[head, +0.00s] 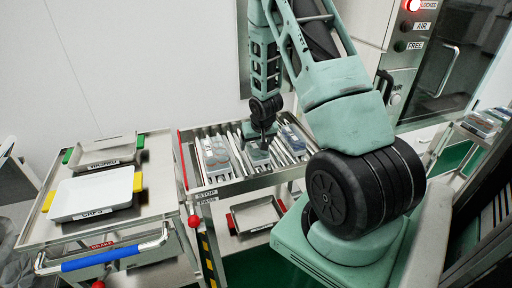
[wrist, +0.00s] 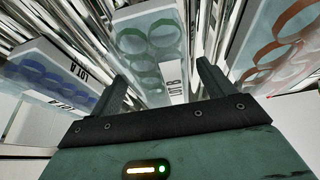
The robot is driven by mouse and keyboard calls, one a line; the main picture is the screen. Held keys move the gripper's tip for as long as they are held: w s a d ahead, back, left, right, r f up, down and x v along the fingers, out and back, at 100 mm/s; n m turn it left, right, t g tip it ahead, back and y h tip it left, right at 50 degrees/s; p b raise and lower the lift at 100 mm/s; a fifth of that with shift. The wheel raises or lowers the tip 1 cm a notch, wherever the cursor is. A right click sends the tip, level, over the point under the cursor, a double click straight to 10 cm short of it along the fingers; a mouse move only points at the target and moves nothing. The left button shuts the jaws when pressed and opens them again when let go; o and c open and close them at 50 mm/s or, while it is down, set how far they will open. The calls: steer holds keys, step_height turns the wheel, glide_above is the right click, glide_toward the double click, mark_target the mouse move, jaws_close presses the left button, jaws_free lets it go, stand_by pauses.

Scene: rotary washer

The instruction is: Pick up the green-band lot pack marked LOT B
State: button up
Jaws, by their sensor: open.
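The LOT B pack (wrist: 150,45), a clear pack with green rings and a white LOT B label, is in the middle of the wrist view. In the head view the LOT B pack (head: 257,158) is in the middle of the rack, partly hidden by my gripper (head: 262,140). My gripper (wrist: 165,85) is open, with one finger to each side of the LOT B end of the pack in the wrist view. I cannot tell whether the fingers touch it.
The LOT A pack (wrist: 50,80) with blue rings is on the left, and a red-ringed pack (wrist: 285,50) is on the right. Metal rails (head: 236,150) run between the packs. A cart (head: 160,180) with a white CAPS tray (head: 92,195) stands to the left.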

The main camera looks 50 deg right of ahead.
steer(key=shift+x, duration=1.65)
steer(key=shift+f, duration=0.15)
steer(key=c, duration=1.1)
